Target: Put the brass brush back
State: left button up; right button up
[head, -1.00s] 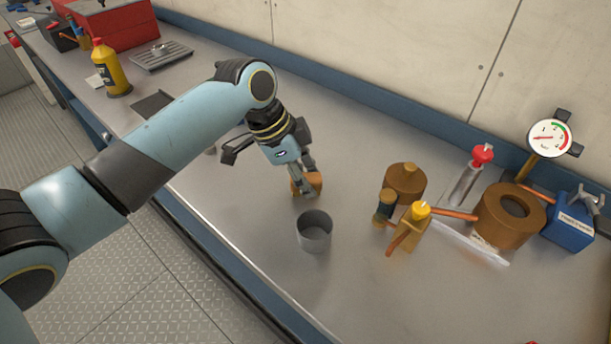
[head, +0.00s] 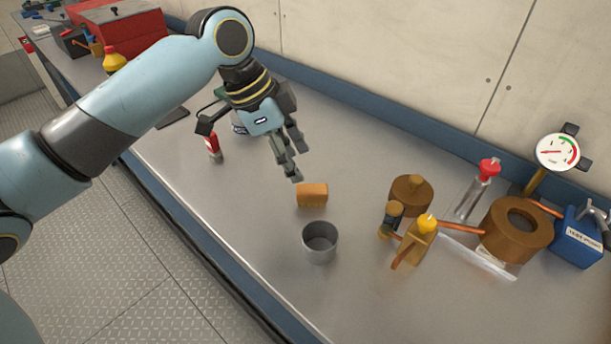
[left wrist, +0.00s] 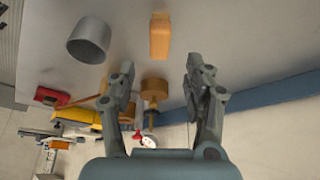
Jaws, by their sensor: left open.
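An orange-brown block (head: 312,196) stands on the metal bench behind a grey open cup (head: 320,242). I see no bristles on it, so I cannot tell whether it is the brass brush. My left gripper (head: 297,164) is open and empty, above and just behind the block, apart from it. In the left wrist view the block (left wrist: 160,36) lies beyond the open fingers (left wrist: 161,68), with the cup (left wrist: 89,40) to its left. My right gripper is in neither view.
Brown fittings (head: 408,190), a red-topped clear tube (head: 478,190), a brown ring (head: 517,230), a gauge (head: 557,152) and a blue box (head: 575,238) crowd the right. The bench front near the cup is clear.

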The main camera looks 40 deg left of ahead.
pick_arm(q)
jog(key=shift+v, duration=1.75)
